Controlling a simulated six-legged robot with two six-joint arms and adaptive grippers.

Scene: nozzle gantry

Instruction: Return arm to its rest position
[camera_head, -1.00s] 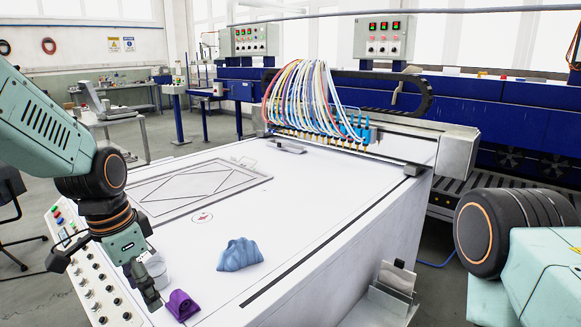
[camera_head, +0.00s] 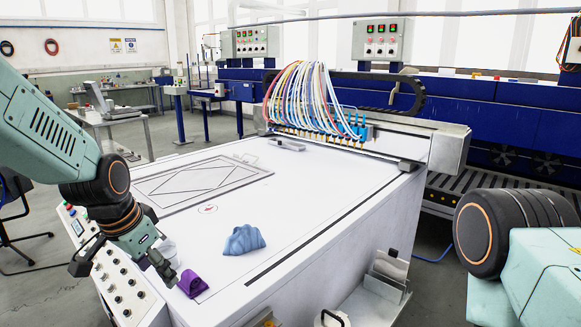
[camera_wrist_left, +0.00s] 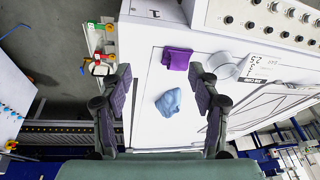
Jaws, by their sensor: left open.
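My left gripper (camera_head: 124,268) is open and empty above the front left corner of the white machine table, over the button panel. Its spread fingers (camera_wrist_left: 160,76) also show in the left wrist view, with nothing between them touching. A folded purple cloth (camera_head: 192,284) lies near the table's front edge, just right of the gripper; it shows in the wrist view (camera_wrist_left: 176,58). A crumpled blue cloth (camera_head: 243,240) lies further right on the table, also in the wrist view (camera_wrist_left: 168,102). My right gripper is out of view; only part of the right arm shows.
A white round container (camera_wrist_left: 226,66) stands beside the purple cloth, partly hidden by the gripper in the head view. The button panel (camera_head: 122,285) runs along the table's left side. The nozzle gantry (camera_head: 320,125) with hoses spans the back.

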